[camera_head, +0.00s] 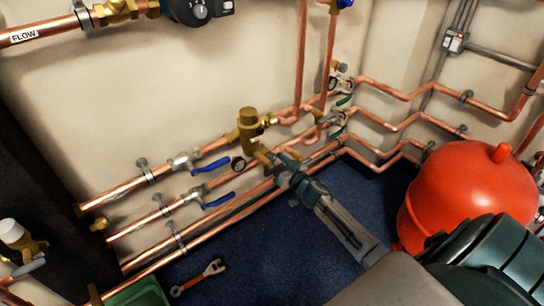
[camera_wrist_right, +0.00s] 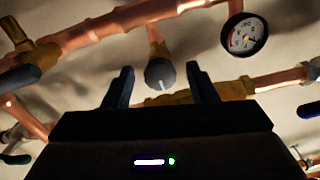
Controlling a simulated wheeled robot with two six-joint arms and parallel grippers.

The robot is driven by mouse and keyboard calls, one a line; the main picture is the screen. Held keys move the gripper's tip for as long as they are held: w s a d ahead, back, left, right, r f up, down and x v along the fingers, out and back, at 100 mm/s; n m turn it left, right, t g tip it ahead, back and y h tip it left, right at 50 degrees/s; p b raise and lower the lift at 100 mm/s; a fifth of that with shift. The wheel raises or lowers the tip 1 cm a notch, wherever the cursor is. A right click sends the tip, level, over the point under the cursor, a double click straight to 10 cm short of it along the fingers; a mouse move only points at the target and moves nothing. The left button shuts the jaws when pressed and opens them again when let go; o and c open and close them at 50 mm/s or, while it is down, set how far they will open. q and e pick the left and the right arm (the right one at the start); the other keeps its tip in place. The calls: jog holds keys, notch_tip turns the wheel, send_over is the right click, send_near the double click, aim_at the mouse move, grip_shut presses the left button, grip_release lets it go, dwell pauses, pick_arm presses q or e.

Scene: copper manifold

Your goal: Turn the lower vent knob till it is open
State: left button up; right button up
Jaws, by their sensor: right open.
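The vent knob is a small round grey knob (camera_wrist_right: 160,75) with a pale mark on its face, on a short copper and brass stub in the right wrist view. My right gripper (camera_wrist_right: 158,84) is open, with one dark finger on each side of the knob. I see a gap on both sides, and cannot tell how deep the knob sits between the fingers. In the head view my right gripper (camera_head: 276,165) is at the pipes by the brass fittings, and I cannot make out the knob there. My left gripper is not in view.
Blue-lever valves (camera_head: 212,165) sit left of my gripper. A red tank (camera_head: 470,190) stands at right. A wrench (camera_head: 198,278) lies on the blue floor.

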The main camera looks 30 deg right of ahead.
jog(key=shift+w+a, duration=0.1)
jog(key=shift+w, duration=1)
jog(key=c, duration=1)
jog(key=shift+o, duration=0.2)
